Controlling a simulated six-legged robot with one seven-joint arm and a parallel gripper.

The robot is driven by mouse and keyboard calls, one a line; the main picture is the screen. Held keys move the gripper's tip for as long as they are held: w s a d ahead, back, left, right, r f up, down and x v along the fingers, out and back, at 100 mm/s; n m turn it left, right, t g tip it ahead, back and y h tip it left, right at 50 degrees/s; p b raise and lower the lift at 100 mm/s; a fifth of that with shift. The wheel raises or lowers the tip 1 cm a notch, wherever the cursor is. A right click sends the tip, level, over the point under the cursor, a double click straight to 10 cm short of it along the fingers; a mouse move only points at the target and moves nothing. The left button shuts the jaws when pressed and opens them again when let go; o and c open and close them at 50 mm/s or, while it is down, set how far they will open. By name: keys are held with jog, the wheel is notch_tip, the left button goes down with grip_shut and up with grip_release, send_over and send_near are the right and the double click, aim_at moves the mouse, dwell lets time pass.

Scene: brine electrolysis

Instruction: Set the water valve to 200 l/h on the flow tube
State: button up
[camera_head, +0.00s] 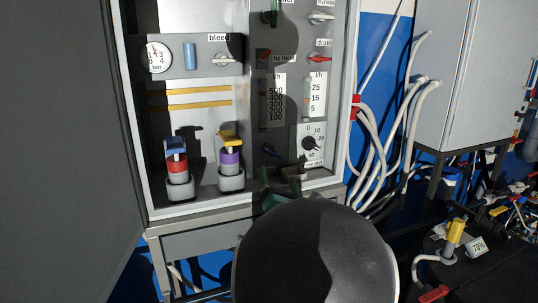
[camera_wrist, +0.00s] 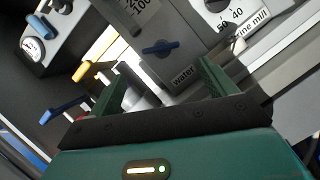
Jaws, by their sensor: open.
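The water valve is a small blue handle (camera_wrist: 160,47) on a grey panel in the wrist view, with a "water" label just below it. In the head view the blue handle (camera_head: 272,152) is small and in shadow. The flow tube's scale (camera_head: 276,103), marked 500 down to 100, stands above it; its lower end (camera_wrist: 143,14) shows in the wrist view. The float reading cannot be made out. My gripper (camera_wrist: 163,84) has its green fingers apart and nothing between them, short of the valve. In the head view my gripper (camera_head: 281,188) is below the valve, partly hidden behind my arm.
A brine dial (camera_head: 311,144) sits right of the valve. The open cabinet door (camera_head: 60,150) fills the left side. White hoses (camera_head: 376,150) hang at the right, outside the cabinet.

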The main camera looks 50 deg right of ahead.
aim_at(273, 152)
jog(key=x, duration=1)
jog(key=shift+w+d+r, duration=0.15)
jog(key=shift+w+d, duration=0.05)
jog(key=shift+d, duration=0.1)
jog(key=c, duration=1)
